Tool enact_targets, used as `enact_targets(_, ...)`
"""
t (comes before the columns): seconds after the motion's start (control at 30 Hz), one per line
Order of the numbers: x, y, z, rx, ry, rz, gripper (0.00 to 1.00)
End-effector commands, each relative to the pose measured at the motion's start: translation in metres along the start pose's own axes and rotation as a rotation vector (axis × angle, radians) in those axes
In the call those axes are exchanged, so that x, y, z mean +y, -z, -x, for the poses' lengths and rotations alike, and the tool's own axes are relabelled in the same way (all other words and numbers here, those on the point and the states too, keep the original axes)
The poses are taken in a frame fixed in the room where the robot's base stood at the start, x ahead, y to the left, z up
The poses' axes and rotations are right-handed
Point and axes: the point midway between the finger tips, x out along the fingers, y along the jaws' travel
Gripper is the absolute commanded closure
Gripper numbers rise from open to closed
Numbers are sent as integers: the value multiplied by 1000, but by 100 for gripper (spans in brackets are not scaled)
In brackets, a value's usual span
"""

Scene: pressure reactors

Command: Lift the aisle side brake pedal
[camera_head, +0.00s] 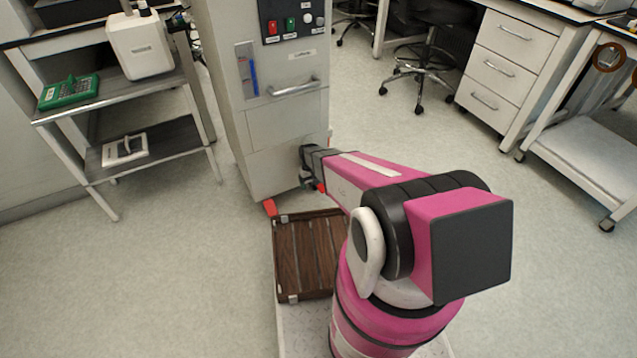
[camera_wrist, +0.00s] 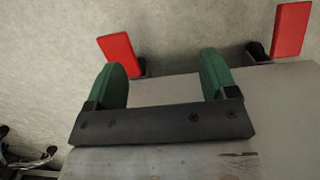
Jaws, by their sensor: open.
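Two red brake pedals stick out at the foot of the grey cabinet (camera_head: 255,165). One pedal (camera_head: 269,208) is at its front left corner. The other pedal (camera_head: 321,188) is at its right, close to my gripper (camera_head: 308,182), whose tips are small and partly hidden here. In the wrist view my gripper (camera_wrist: 163,75) has its green fingers spread with nothing between them. One red pedal (camera_wrist: 117,55) shows just beyond the left finger; I cannot tell whether they touch. The other red pedal (camera_wrist: 290,30) is apart, at upper right. The frames do not label which pedal is aisle side.
A wooden slatted crate (camera_head: 310,292) is below my arm, in front of the cabinet. A metal shelf cart (camera_head: 55,113) stands at left. A drawer unit (camera_head: 500,70) and a stool (camera_head: 415,75) are at back right. The floor (camera_head: 160,270) at left is clear.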

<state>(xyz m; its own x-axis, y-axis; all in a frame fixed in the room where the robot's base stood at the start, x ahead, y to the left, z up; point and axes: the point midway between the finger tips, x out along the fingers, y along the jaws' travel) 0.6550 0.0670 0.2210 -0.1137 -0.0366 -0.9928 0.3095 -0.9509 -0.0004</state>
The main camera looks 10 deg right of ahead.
Motion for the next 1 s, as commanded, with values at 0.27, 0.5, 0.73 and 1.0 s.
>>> enact_targets(0.27, -34, -11, 20, 0, 0, 1, 21)
enact_targets(0.5, -39, -12, 23, 0, 0, -1, 21)
enact_targets(0.73, -38, -11, 22, 1, 0, -1, 21)
enact_targets(1.0, 25, 4, 24, 67, 5, -5, 21)
